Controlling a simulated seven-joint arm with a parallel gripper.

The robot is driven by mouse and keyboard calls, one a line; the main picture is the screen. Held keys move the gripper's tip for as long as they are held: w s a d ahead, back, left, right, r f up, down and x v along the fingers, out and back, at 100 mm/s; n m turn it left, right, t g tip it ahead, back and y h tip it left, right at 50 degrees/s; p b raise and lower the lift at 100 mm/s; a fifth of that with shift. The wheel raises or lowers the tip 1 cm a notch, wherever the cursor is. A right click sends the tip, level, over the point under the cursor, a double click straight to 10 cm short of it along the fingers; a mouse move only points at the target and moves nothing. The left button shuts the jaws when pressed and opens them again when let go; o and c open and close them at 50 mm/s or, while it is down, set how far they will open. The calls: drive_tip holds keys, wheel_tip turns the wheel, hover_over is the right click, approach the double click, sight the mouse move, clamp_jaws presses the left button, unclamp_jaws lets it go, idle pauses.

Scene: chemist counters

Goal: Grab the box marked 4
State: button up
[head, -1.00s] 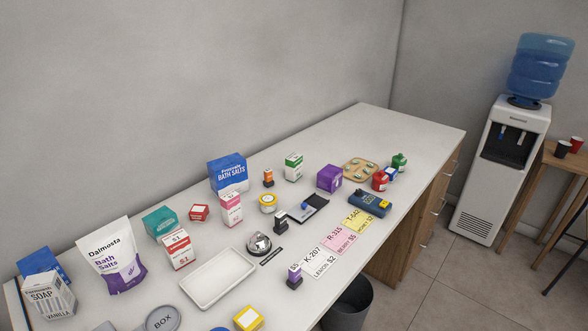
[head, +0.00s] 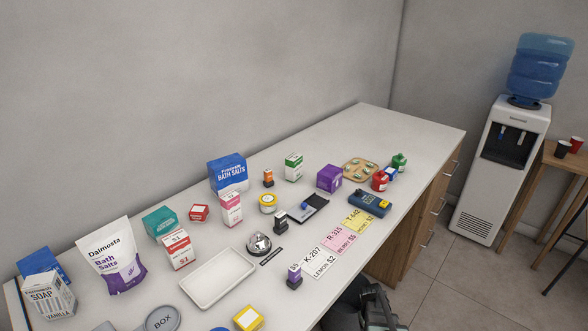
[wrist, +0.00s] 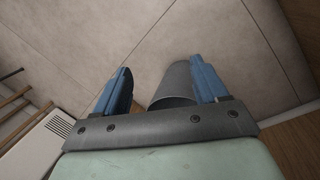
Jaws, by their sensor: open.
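Several boxes stand on the counter in the head view, and I cannot make out a 4 on any of them. They include a teal box (head: 160,221), a red-and-white carton (head: 177,250), a pink-and-white carton (head: 231,209), a small red box (head: 199,213), a green-and-white box (head: 293,167), a purple box (head: 330,178) and a yellow box (head: 249,318). My gripper (wrist: 160,68) is open and empty in the wrist view, with blue fingers over the floor. Part of my arm shows at the bottom of the head view, off the counter's front edge.
A white tray (head: 218,277), price cards (head: 322,262), a blue device (head: 368,203) and a pill tray (head: 360,169) lie on the counter (head: 400,134). Its far right end is clear. A dark bin (wrist: 175,86) stands on the floor beyond my fingers.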

drive_tip(key=w+d+r+n+t+h, duration=0.1)
drive_tip(key=w+d+r+t+h, duration=0.1)
drive_tip(key=w+d+r, duration=0.9)
drive_tip(key=w+d+r+t+h, duration=0.25)
drive_tip(key=w+d+r, duration=0.55)
drive_tip(key=d+r, duration=0.45)
drive_tip(key=w+d+r+n+t+h, duration=0.1)
drive_tip(key=w+d+r+n, duration=0.2)
drive_tip(key=r, duration=0.7)
wheel_tip(320, 180, up, 17)
drive_tip(key=n+t, duration=0.5)
drive_tip(key=n, duration=1.2)
hover_over(297, 159)
drive_tip(key=s+d, duration=0.4)
drive_tip(key=d, duration=0.7)
drive_tip(key=shift+w+a+h, duration=0.25)
drive_tip(key=shift+h, duration=0.1)
drive_tip(key=s+a+f+n, duration=0.1)
drive_tip(key=s+a+n, duration=0.15)
drive_tip(key=a, duration=0.65)
drive_tip(key=s+a+f+n, duration=0.1)
drive_tip(key=a+n, duration=0.2)
drive_tip(key=a, duration=0.6)
drive_tip(key=shift+t, duration=0.45)
drive_tip(key=x, duration=1.4)
drive_tip(key=shift+a+f, duration=0.25)
drive_tip(key=shift+a, duration=0.1)
drive_tip(key=shift+c, duration=0.4)
